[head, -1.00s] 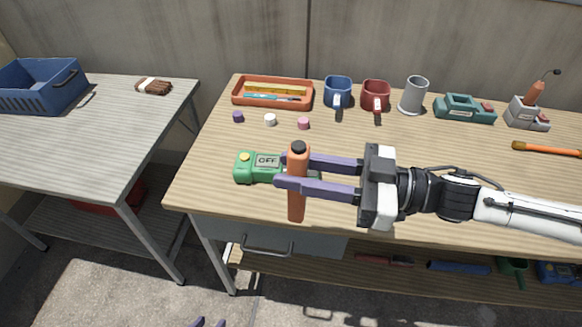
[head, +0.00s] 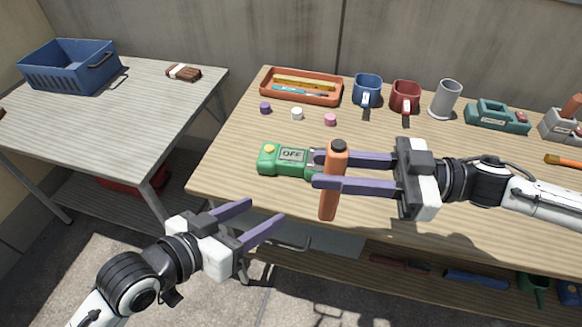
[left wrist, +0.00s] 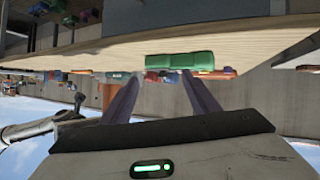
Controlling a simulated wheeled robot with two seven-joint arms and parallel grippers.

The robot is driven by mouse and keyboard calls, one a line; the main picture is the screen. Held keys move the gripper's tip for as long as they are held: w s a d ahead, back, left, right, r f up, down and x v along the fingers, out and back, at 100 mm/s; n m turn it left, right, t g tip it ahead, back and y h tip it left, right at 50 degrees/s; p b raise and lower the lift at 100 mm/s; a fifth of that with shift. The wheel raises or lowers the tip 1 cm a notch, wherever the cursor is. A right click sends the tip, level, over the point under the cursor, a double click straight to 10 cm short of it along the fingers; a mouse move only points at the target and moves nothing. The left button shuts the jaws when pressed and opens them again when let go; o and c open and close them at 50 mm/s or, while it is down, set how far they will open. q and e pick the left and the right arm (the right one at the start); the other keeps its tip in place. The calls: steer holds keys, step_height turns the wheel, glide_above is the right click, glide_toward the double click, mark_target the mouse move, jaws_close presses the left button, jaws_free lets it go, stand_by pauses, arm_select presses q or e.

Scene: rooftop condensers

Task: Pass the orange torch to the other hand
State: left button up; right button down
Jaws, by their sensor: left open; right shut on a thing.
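The orange torch (head: 329,199) is upright with a dark top, between the purple fingers of my right gripper (head: 328,170) in the head view. The right gripper is shut on it, above the front part of the wooden workbench. My left gripper (head: 262,216) is open and empty, in front of the bench's front edge, to the left of and lower in the picture than the torch. In the left wrist view its two fingers (left wrist: 155,90) are spread with nothing between them. The torch is hard to make out in that view.
Small caps, an orange tray (head: 301,101), mugs and a grey cup (head: 444,101) stand along the back. A blue basket (head: 50,86) is on the left table. A gap separates the tables.

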mark_target(344, 141)
arm_select(q)
steer(key=s+d+r+m+t+h, duration=0.1)
steer(key=s+d+r+m+h, duration=0.15)
steer(key=r, duration=0.65)
steer(key=s+d+r+m+h, duration=0.2)
steer(key=d+r+m+h, duration=0.15)
steer(key=r, duration=0.45)
arm_select(e)
steer(key=shift+r, duration=0.1)
arm_select(q)
steer(key=shift+n, duration=0.5)
steer(key=x, duration=0.8)
steer(key=r+x, duration=0.1)
steer(key=x, duration=0.3)
steer(key=shift+w+d, duration=0.2)
steer(key=shift+d, duration=0.15)
steer(key=c, duration=0.9)
steer(key=shift+r, duration=0.1)
steer(key=c, duration=0.3)
arm_select(e)
steer(key=c, duration=1.8)
jaws_free()
steer(key=o, duration=0.5)
